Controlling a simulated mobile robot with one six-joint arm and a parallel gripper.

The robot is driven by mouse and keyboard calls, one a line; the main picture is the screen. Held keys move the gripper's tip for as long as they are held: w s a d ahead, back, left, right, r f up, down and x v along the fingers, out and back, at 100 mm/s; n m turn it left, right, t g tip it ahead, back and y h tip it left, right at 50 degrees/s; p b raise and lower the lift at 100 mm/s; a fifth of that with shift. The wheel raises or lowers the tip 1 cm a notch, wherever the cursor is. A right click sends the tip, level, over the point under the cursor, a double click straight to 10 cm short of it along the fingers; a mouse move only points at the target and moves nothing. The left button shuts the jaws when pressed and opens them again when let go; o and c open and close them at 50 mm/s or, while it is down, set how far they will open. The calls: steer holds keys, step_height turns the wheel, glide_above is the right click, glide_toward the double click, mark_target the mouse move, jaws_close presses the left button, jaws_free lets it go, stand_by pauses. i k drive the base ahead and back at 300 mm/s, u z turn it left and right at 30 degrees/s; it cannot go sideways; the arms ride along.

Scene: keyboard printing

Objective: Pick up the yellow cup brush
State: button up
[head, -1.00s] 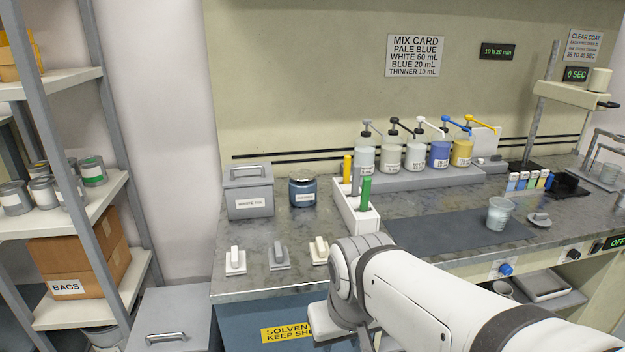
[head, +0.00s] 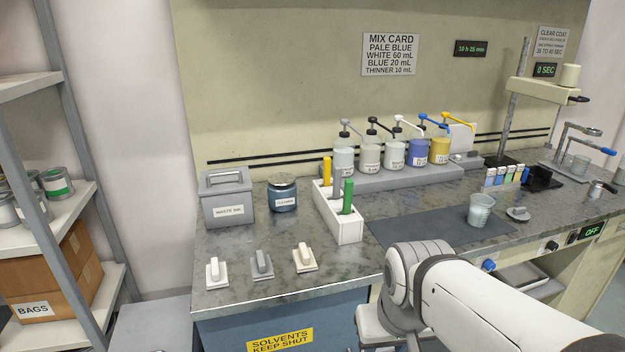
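The yellow cup brush (head: 327,170) stands upright in the rear slot of a white holder (head: 349,232) on the bench; only its yellow handle shows above the rim. A grey handle (head: 337,184) and a green handle (head: 347,196) stand in front of it in the same holder. My white arm reaches in from the lower right, in front of the bench and to the right of the holder. My gripper's fingers are not visible.
Left of the holder are a blue cleaner jar (head: 282,194) and a grey waste ink box (head: 227,199). Several pump bottles (head: 394,153) stand behind it. Three small handled pads (head: 262,265) lie at the front left. A cup (head: 480,211) stands on the dark mat (head: 422,232).

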mark_target(327, 160)
steer(key=u, duration=0.05)
steer(key=i, duration=1)
steer(key=z, duration=0.05)
